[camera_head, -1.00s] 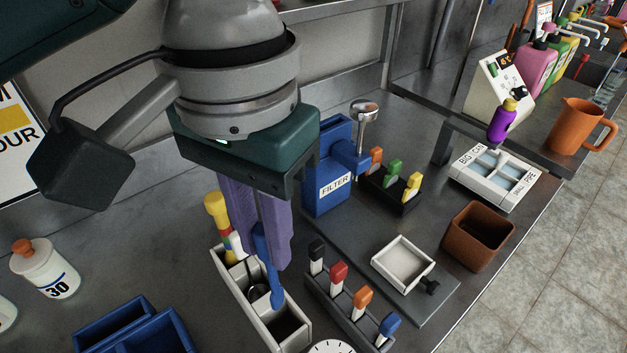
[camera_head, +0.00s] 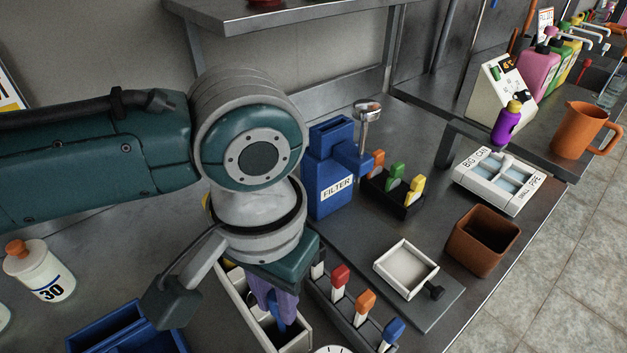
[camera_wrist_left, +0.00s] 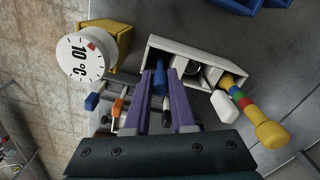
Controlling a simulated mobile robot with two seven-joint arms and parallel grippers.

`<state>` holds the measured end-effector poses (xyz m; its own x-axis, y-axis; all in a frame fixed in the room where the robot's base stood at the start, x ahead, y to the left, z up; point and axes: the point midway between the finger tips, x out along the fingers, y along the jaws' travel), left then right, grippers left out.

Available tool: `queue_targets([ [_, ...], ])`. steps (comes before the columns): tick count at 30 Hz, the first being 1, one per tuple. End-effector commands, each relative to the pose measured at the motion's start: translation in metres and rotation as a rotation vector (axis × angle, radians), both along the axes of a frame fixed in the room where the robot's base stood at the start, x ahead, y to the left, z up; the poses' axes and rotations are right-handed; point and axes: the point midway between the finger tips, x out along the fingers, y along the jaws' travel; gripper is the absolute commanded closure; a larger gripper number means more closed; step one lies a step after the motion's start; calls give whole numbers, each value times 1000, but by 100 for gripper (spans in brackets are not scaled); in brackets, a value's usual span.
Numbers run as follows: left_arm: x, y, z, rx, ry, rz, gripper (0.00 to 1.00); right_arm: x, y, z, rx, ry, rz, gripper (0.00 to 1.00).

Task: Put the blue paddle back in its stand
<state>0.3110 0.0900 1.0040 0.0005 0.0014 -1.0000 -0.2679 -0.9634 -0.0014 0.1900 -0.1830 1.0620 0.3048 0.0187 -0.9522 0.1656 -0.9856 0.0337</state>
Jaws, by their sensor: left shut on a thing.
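My left gripper (camera_head: 275,306), with purple fingers, points down over the long white stand (camera_head: 241,303) and is shut on the blue paddle (camera_head: 283,322). In the left wrist view the blue paddle (camera_wrist_left: 160,78) shows between the fingertips (camera_wrist_left: 165,73), at an end compartment of the white stand (camera_wrist_left: 180,44). Its lower end is hidden, so I cannot tell how deep it sits. A yellow-ended tool with coloured bands (camera_wrist_left: 248,112) stands at the stand's other end. My right gripper is not in view.
A rack of coloured handles (camera_head: 350,318) stands close to the right of the stand. A round white dial (camera_wrist_left: 81,57) is near its front end. Blue bins (camera_head: 110,325) lie to the left. A blue filter unit (camera_head: 328,180) stands behind.

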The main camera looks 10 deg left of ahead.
Motion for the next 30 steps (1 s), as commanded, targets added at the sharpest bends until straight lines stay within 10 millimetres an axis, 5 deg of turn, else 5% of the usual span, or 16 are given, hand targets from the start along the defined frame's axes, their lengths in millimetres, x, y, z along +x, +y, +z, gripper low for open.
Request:
queue_targets([
  [2, 0, 0, -3, -1, 1, 0, 100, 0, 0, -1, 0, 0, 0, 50],
  [3, 0, 0, -3, -1, 0, 0, 74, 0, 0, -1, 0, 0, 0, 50],
  [10, 0, 0, -2, 0, 0, 0, 48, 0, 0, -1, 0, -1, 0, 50],
  [20, 0, 0, 4, 0, -1, 0, 47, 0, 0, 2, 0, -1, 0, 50],
  [30, 1, -1, 72, -4, -4, -1, 47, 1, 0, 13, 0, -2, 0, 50],
])
